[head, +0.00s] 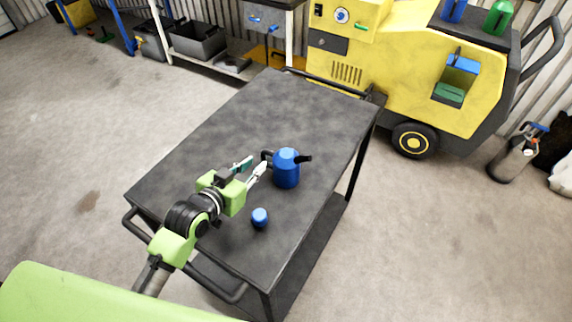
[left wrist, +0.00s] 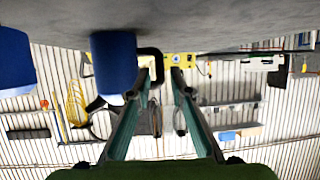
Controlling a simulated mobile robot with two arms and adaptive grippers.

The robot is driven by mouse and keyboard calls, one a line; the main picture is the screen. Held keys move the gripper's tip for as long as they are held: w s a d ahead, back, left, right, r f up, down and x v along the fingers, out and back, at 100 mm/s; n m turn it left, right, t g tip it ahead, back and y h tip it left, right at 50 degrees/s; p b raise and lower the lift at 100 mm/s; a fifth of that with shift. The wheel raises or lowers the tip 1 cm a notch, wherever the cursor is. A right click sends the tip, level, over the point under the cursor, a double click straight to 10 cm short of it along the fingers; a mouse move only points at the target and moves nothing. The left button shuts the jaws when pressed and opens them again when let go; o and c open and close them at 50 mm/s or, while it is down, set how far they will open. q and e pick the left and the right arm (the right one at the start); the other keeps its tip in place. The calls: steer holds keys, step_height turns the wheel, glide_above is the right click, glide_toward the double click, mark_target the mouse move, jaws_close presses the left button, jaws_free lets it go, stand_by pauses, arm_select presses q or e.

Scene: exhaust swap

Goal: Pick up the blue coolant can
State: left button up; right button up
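The blue coolant can (head: 286,170) stands upright on the dark cart top (head: 240,110), with a black handle on its left and a black spout on its right. My left gripper (head: 254,165) is just left of the can, fingers apart and pointing toward the handle. In the left wrist view, which appears upside down, the can (left wrist: 113,65) is left of centre. Its handle reaches across in front of the open left gripper (left wrist: 158,78). I cannot tell whether a finger touches it. My right gripper is in neither view.
A small blue cylinder (head: 260,218) stands on the cart near my left wrist. A yellow machine (head: 400,75) with a blue and a green can (head: 498,18) on top stands behind. The far part of the cart top is clear.

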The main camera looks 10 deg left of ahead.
mark_target(262, 158)
arm_select(q)
steer(key=shift+p+x, duration=0.45)
steer(key=shift+x, duration=2.55)
steer(key=shift+d+r, duration=0.1)
steer(key=shift+r, duration=0.1)
jaws_close()
